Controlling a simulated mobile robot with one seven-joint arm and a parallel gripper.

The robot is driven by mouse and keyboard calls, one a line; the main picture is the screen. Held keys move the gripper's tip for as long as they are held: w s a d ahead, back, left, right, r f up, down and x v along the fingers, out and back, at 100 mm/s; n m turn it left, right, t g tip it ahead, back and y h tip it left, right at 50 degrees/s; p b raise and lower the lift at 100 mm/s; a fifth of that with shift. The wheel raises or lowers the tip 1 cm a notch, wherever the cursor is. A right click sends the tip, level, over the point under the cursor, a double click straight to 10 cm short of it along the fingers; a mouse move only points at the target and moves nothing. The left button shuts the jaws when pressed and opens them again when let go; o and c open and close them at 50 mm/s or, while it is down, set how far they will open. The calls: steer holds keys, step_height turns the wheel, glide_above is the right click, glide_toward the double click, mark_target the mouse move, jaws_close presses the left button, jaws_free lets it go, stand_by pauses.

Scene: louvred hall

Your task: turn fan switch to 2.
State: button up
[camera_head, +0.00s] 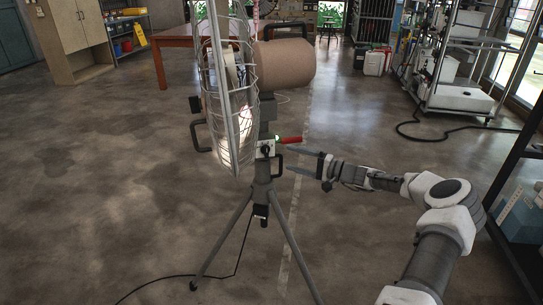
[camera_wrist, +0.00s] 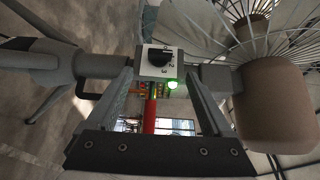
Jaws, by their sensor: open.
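The fan (camera_head: 232,90) stands on a tripod, with a wire cage and a brown drum-shaped motor housing. Its switch panel (camera_head: 265,149) is a small pale plate on the post below the motor. In the wrist view a black knob (camera_wrist: 159,57) sits on the white panel, with numerals including 2 and 3 around it. I cannot tell where the knob points. In the wrist view the knob lies just beyond the fingertips (camera_wrist: 157,75).
The tripod legs (camera_head: 226,238) spread below, with a black cable on the floor. A wheeled rack (camera_head: 462,98) stands at back right. Open floor surrounds the fan.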

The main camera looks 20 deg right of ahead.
mark_target(271, 155)
steer(key=b+x, duration=0.1)
steer(key=x, duration=0.7)
steer(key=shift+w+a, duration=0.15)
steer(key=shift+w, duration=0.05)
jaws_close()
steer(key=shift+f+m+t+y+b, duration=0.3)
steer(key=shift+f+m+t+b, duration=0.25)
steer(key=shift+b, duration=0.55)
steer(key=shift+m+t+y+b, duration=0.25)
steer(key=shift+m+y+b, duration=0.05)
steer(key=shift+m+b, duration=0.15)
steer(key=shift+a+r+m+t, duration=0.1)
steer(key=shift+r+m+t, duration=0.1)
steer(key=shift+m+t, duration=0.55)
jaws_free()
